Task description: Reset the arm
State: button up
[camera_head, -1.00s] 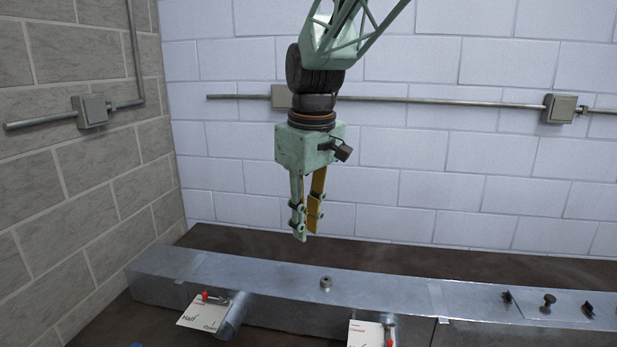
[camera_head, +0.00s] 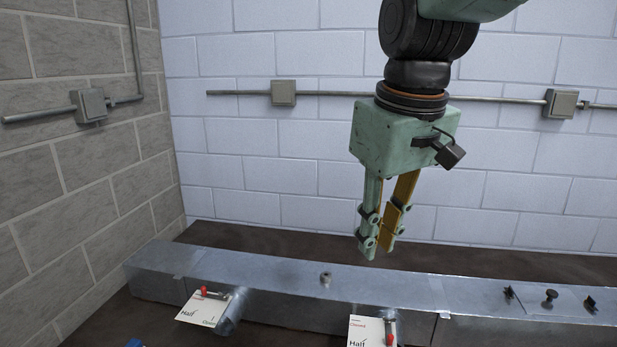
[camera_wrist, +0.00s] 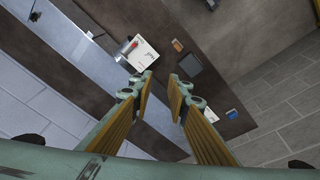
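My gripper (camera_head: 378,248) hangs pointing down above the long metal duct (camera_head: 270,275), in front of the white block wall. It is clear of the duct and holds nothing. In the wrist view the two fingers (camera_wrist: 162,80) stand apart with an empty gap between them. My arm comes in from the top right of the head view.
Two side branches of the duct carry red-handled levers and white cards, one card (camera_head: 203,308) at left, another (camera_head: 367,331) at centre. Several dark fittings (camera_head: 549,299) stand on the duct at right. A conduit (camera_head: 420,96) runs along the wall.

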jog(key=s+d+f+m+b, duration=0.1)
jog(key=s+d+f+m, duration=0.1)
jog(key=s, duration=0.9)
jog(key=s+d+f+m+t+b, duration=0.1)
jog(key=s+d+f+m, duration=0.2)
jog(key=s+d, duration=0.4)
jog(key=s+f, duration=0.1)
jog(key=s, duration=0.3)
jog(key=shift+s+b, duration=0.3)
jog(key=shift+s, duration=0.05)
